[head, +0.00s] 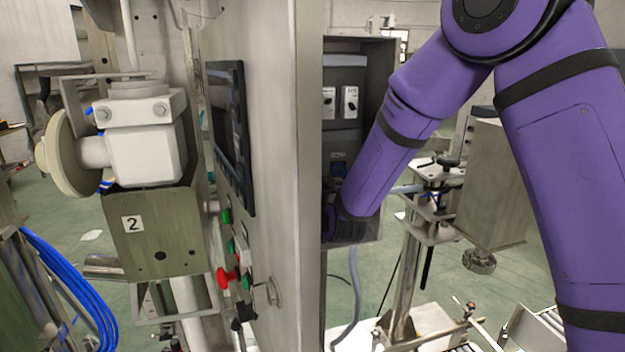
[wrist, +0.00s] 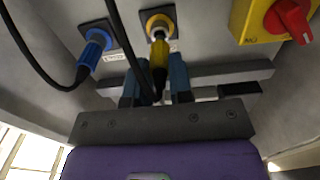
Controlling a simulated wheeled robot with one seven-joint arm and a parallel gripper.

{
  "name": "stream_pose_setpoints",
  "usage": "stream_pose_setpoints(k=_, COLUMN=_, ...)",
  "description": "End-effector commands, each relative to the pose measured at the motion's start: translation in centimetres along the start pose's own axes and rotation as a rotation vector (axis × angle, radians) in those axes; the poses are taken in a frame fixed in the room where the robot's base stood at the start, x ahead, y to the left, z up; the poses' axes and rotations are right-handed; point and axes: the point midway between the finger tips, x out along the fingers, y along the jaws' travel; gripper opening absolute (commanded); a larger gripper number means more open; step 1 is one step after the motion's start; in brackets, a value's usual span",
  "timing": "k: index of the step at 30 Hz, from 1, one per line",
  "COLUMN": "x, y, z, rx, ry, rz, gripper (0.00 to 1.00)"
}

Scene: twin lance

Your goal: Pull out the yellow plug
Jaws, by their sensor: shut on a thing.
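The yellow plug (wrist: 159,56) is in the upper middle of the wrist view, in front of its yellow-ringed socket (wrist: 160,20). A short pale metal part shows between the plug's yellow body and the ring. I cannot tell whether its tip is still inside the socket. My gripper (wrist: 156,76) is shut on the plug, with one blue-grey finger on each side. A black cable runs down past the fingers. In the head view, my gripper and the plug are hidden behind the cabinet's edge.
A blue plug (wrist: 92,52) with a black cable sits in a socket to the left. A red rotary switch (wrist: 288,20) on a yellow box is at the upper right. The grey cabinet (head: 308,180) stands close to my arm in the head view.

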Motion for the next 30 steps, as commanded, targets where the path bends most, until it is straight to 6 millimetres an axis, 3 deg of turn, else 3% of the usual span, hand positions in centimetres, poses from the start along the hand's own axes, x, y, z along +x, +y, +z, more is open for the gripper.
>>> stream_pose_setpoints(k=17, x=-2.4, y=0.0, z=0.0, rx=0.0, ry=0.0, rz=0.0, gripper=0.0)
stream_pose_setpoints(k=30, x=-2.5, y=0.0, z=0.0, rx=0.0, ry=0.0, rz=0.0, gripper=0.0)
